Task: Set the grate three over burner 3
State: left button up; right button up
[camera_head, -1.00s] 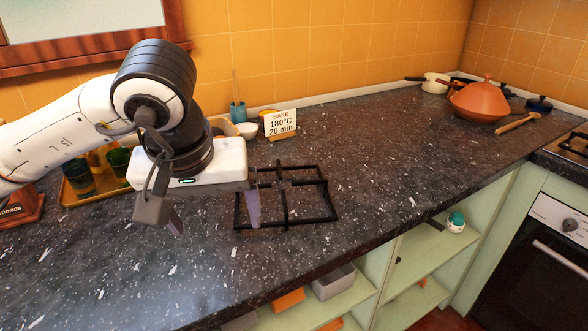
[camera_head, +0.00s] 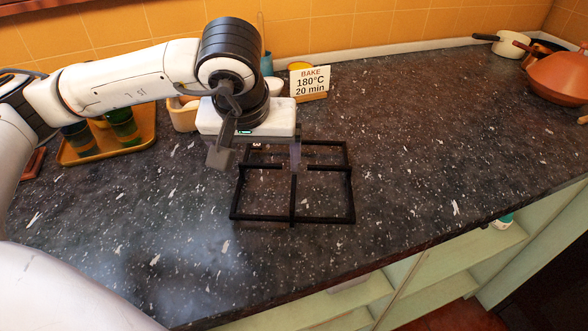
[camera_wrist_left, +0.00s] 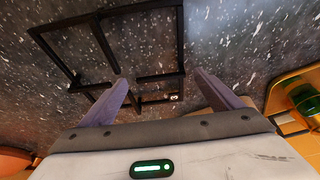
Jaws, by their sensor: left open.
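The black grate (camera_head: 293,205) lies on the dark speckled counter, an open frame with crossing bars. A small white "3" mark shows on its bar in the left wrist view (camera_wrist_left: 174,97). My left gripper (camera_head: 266,155) is open above the grate's back part, pointing down; one finger shows in the head view and the wrist housing covers some of the back bars. In the left wrist view, the two purple-grey fingers (camera_wrist_left: 164,82) stand apart on either side of a grate bar, with nothing clamped. Burner 3 and my right gripper are not in view.
A yellow tray with green cups (camera_head: 122,128) sits left of the grate. An orange tagine (camera_head: 560,78) and a white pan (camera_head: 508,43) stand far right. The counter between is clear.

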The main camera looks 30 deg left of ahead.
aim_at(260, 165)
pick_arm(q)
jog(key=x, duration=0.3)
jog(key=shift+a+f, duration=0.1)
jog(key=shift+a, duration=0.05)
jog(key=shift+c, duration=0.4)
jog(key=c, duration=1.4)
jog(key=shift+w, duration=0.1)
jog(key=shift+c, duration=0.7)
